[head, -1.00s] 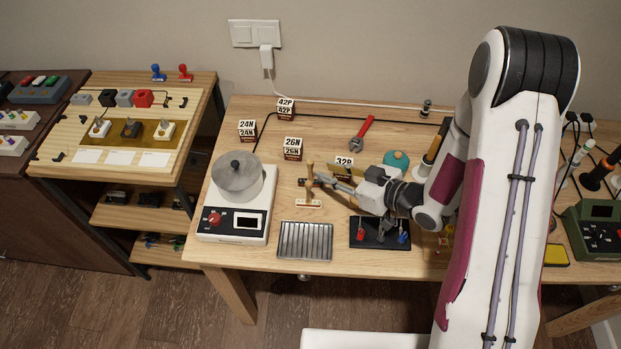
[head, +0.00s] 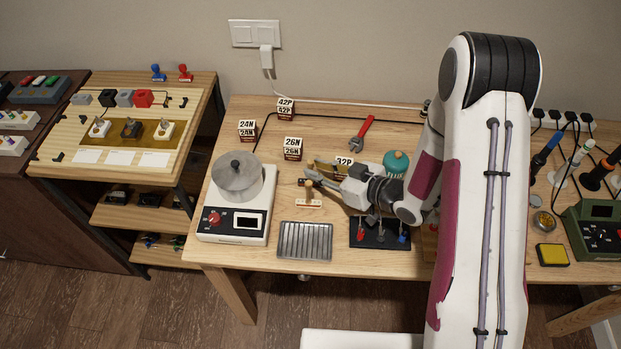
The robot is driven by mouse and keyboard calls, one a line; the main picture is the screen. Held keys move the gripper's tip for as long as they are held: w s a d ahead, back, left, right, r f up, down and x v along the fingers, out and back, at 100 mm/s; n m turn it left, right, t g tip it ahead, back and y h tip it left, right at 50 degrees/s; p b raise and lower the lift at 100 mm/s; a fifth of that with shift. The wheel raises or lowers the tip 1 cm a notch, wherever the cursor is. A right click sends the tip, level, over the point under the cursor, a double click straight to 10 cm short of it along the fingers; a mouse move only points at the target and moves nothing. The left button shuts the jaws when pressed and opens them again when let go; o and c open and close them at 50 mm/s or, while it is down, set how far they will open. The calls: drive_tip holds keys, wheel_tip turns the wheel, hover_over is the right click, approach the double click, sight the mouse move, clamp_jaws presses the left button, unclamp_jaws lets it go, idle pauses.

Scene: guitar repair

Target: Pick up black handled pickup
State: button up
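On the wooden board at the left, a pickup with a dark, blackish top (head: 131,128) sits on the brown-gold strip between two white-topped pickups (head: 100,128) (head: 164,130). I take this middle one for the black handled pickup; its details are small. My gripper (head: 313,177) is far to its right, over the middle of the workbench. Its two fingers point left and look spread apart, with nothing visible between them. They are above and just behind a small wooden-handled stamp or brush (head: 309,203), whose handle they partly cover.
A scale with a metal pot (head: 236,176) stands between my gripper and the board. A ribbed metal tray (head: 305,240) and a black stand (head: 380,238) lie near the front edge. Several numbered boxes (head: 292,148) and a red wrench (head: 362,133) are behind. A gap separates the two tables.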

sight(310, 167)
drive_tip(key=shift+x, duration=1.6)
clamp_jaws()
